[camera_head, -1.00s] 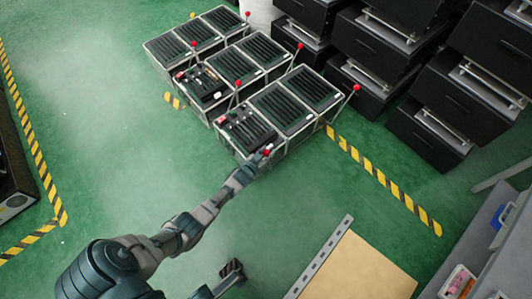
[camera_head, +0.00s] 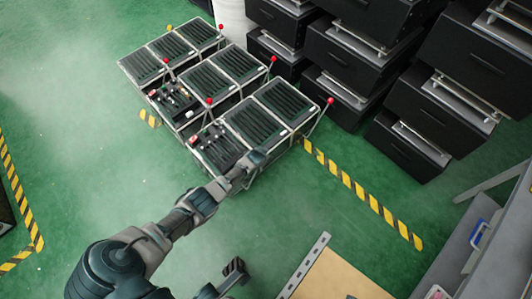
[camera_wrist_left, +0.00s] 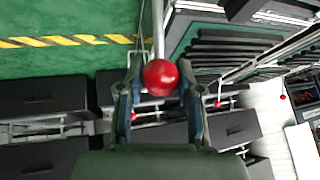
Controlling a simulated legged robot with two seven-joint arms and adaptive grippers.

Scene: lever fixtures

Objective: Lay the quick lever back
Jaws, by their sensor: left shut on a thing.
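The quick lever ends in a red ball knob (camera_wrist_left: 160,77) on a thin pale rod, which shows in the left wrist view. The knob sits between the two fingers of my left gripper (camera_wrist_left: 160,92), which is shut on it. In the head view my left gripper (camera_head: 257,159) is at the near corner of the front black slatted fixture (camera_head: 258,125) and hides the knob. My right gripper (camera_head: 236,270) is low in the head view, apart from the fixtures; its finger opening is unclear.
Other red-knobbed levers (camera_head: 330,100) stand along the fixture rows. Black drawer units (camera_head: 410,145) stand at the right. Yellow-black floor tape (camera_head: 365,195) runs beside the fixtures. A tan board (camera_head: 340,278) lies at the bottom.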

